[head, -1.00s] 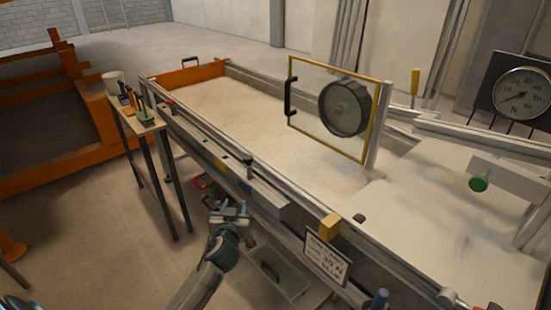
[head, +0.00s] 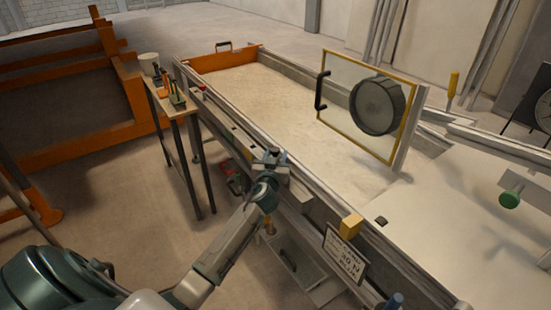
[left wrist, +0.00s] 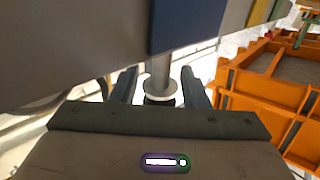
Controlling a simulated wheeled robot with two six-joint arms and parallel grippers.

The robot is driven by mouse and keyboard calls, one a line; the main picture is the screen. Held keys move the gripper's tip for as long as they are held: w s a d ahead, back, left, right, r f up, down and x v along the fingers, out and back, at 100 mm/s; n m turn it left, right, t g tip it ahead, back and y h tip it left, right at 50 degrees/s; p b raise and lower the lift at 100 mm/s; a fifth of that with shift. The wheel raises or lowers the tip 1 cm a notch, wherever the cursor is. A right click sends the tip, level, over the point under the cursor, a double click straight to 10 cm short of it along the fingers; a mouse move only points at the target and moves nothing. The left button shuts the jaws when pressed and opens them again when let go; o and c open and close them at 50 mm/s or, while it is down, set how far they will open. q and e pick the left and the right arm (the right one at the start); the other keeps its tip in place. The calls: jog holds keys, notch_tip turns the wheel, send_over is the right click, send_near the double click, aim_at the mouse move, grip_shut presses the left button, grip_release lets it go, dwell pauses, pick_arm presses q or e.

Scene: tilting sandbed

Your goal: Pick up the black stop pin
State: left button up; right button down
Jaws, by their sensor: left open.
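In the left wrist view a pin (left wrist: 160,75) with a pale metal shaft, a light collar and a dark end stands out from the bench's side. It seems to be the black stop pin; its dark end is partly hidden by my gripper body. My left gripper (left wrist: 158,82) is open, with one finger on each side of the shaft and gaps showing. In the head view my left gripper (head: 268,157) is at the near side of the sandbed and hides the pin. My right gripper is not in view.
The sandbed (head: 226,64) has a long near rail. A yellow block (head: 350,226), a sign (head: 345,254) and a blue knob (head: 394,300) are along its near side. A tool stand (head: 178,112) is at the left. A framed clear panel (head: 338,95) stands over the sand.

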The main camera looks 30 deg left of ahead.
pick_arm(q)
jog(key=shift+w+a+f, duration=0.1)
jog(key=shift+w+a, duration=0.2)
jog(key=shift+w, duration=0.3)
grip_shut()
